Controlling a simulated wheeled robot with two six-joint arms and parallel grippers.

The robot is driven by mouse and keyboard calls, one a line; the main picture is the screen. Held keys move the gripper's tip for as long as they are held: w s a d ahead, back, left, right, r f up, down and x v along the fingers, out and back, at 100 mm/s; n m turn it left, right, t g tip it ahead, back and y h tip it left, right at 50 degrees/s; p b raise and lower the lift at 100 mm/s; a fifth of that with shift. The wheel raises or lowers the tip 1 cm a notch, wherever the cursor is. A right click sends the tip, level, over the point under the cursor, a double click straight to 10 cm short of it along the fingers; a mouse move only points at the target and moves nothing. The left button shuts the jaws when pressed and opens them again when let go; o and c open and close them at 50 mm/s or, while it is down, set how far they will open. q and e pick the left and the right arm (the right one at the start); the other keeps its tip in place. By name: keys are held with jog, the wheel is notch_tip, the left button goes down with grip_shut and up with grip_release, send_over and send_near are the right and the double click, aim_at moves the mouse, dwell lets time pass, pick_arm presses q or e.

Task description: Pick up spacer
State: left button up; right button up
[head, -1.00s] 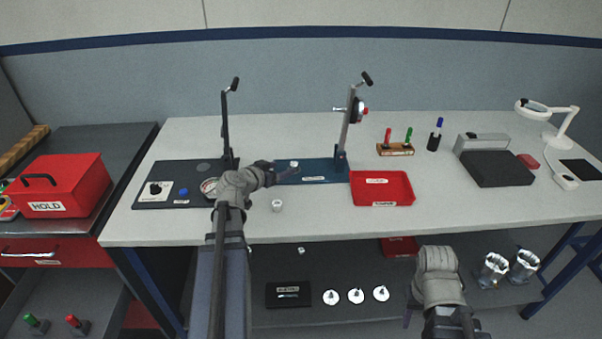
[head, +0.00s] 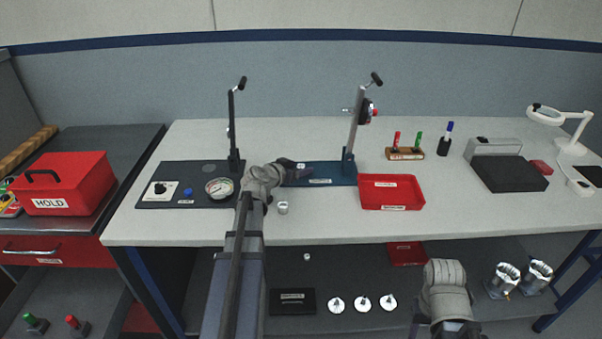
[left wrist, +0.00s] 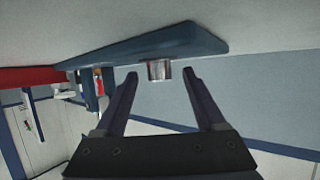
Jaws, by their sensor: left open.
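A small silver cylinder, which looks like the spacer (head: 301,166), stands on the blue fixture plate (head: 330,175) at the middle of the bench. In the left wrist view, which is turned upside down, the spacer (left wrist: 159,70) sits against the blue plate (left wrist: 180,42), between and just beyond the two fingertips. My left gripper (head: 297,173) is open and empty, reaching low over the plate's left end; its fingertips (left wrist: 160,76) do not visibly touch the spacer. Another small silver piece (head: 282,208) stands on the bench in front of the gripper. My right wrist shows low at the right, its jaws mostly hidden.
A black plate with a dial gauge (head: 219,188) lies left of my left arm. Lever posts stand by the black plate and the blue plate (head: 350,125). A red tray (head: 391,205) lies right of the blue plate.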

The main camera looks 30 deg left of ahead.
pick_arm(q)
jog(key=shift+w, duration=0.15)
jog(key=shift+c, duration=0.3)
grip_shut()
